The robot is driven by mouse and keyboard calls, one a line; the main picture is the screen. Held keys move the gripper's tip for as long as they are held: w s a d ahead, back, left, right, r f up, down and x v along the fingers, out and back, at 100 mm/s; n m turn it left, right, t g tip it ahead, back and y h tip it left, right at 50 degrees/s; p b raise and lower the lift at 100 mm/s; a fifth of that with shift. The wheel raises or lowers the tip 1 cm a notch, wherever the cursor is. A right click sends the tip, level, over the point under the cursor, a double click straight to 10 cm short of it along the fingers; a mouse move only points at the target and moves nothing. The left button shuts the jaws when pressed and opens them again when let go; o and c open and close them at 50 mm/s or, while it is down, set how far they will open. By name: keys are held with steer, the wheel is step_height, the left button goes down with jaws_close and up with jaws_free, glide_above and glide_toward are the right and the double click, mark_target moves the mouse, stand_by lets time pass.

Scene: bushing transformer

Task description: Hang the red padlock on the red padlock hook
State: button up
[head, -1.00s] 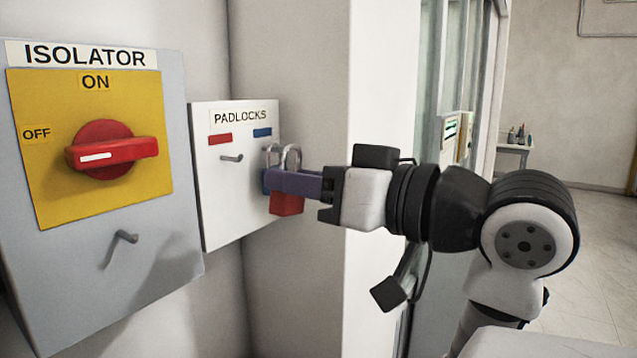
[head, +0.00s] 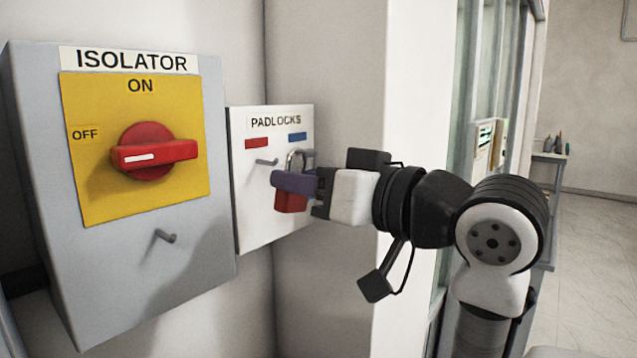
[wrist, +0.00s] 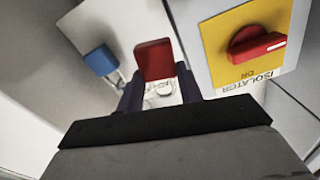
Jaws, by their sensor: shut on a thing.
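The red padlock (head: 290,202) is held in my gripper (head: 292,182), whose purple fingers are shut on it. Its body hangs below the fingers, and its grey shackle (head: 296,158) stands above them. The padlock is in front of the white PADLOCKS board and to the right of the red padlock hook (head: 266,162), a grey peg under a red label. The padlock looks apart from the hook. In the wrist view the red padlock (wrist: 154,60) shows between my gripper's fingers (wrist: 160,88). The shackle there is partly hidden.
A blue padlock (wrist: 100,60) hangs on the PADLOCKS board (head: 250,215), close beside the held padlock; my gripper mostly hides it in the head view. The grey isolator box (head: 120,270) stands to the left, with a red handle (head: 155,153) and another peg (head: 165,236).

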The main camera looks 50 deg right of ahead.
steer(key=shift+w+a+f+b, duration=0.1)
steer(key=shift+w+f+b, duration=0.1)
steer(key=shift+w, duration=0.65)
steer(key=shift+w+a+f+b, duration=0.1)
steer(key=shift+w+f, duration=0.15)
steer(key=shift+w, duration=0.55)
steer(key=shift+w+f+b, duration=0.1)
steer(key=shift+w+f, duration=0.1)
steer(key=shift+w, duration=0.65)
steer(key=o, duration=1.1)
steer(key=s+d+b, duration=0.1)
steer(key=s+b, duration=0.3)
steer(key=s, duration=0.9)
steer(key=shift+s, duration=0.4)
